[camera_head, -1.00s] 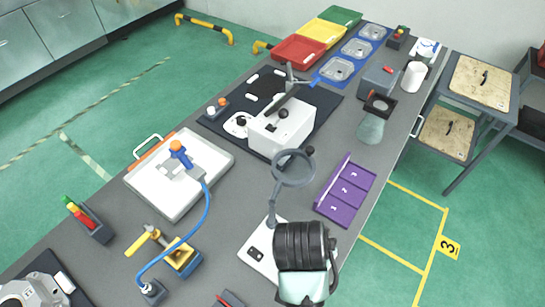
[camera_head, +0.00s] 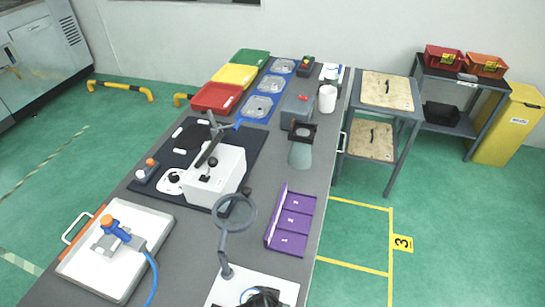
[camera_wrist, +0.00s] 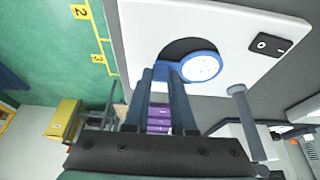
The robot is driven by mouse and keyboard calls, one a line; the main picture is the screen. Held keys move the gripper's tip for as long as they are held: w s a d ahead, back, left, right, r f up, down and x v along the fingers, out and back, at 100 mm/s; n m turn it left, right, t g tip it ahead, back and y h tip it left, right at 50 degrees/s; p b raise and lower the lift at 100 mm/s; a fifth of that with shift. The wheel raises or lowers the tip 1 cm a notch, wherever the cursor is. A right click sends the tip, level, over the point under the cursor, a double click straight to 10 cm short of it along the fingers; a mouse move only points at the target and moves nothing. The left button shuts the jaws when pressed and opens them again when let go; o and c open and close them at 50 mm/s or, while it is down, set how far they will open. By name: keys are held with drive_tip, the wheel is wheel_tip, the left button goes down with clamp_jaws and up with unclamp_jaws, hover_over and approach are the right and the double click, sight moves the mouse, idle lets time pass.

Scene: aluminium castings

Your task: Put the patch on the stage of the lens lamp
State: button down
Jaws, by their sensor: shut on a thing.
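The lens lamp stands at the near end of the bench in the head view, with a grey ring lens (camera_head: 251,214) on a bent arm above a white base (camera_head: 221,288). In the wrist view the white base (camera_wrist: 140,28) fills the top, with a dark round stage (camera_wrist: 180,47) on it. My gripper (camera_wrist: 164,72) is shut on the patch (camera_wrist: 203,67), a round white disc with a blue rim and small marks. The patch overlaps the near edge of the stage in this view; I cannot tell whether it touches.
A purple numbered rack (camera_head: 291,222) lies beyond the lamp. A white machine (camera_head: 214,175) stands on a black mat at its left, and a white tray (camera_head: 83,262) lies nearer. The lamp post (camera_wrist: 240,105) rises right of my gripper in the wrist view.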

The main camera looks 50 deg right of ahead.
drive_tip(key=shift+f, duration=0.1)
drive_tip(key=c, duration=1.2)
unclamp_jaws()
drive_tip(key=shift+f, duration=0.1)
drive_tip(key=o, duration=0.4)
drive_tip(key=shift+o, duration=0.2)
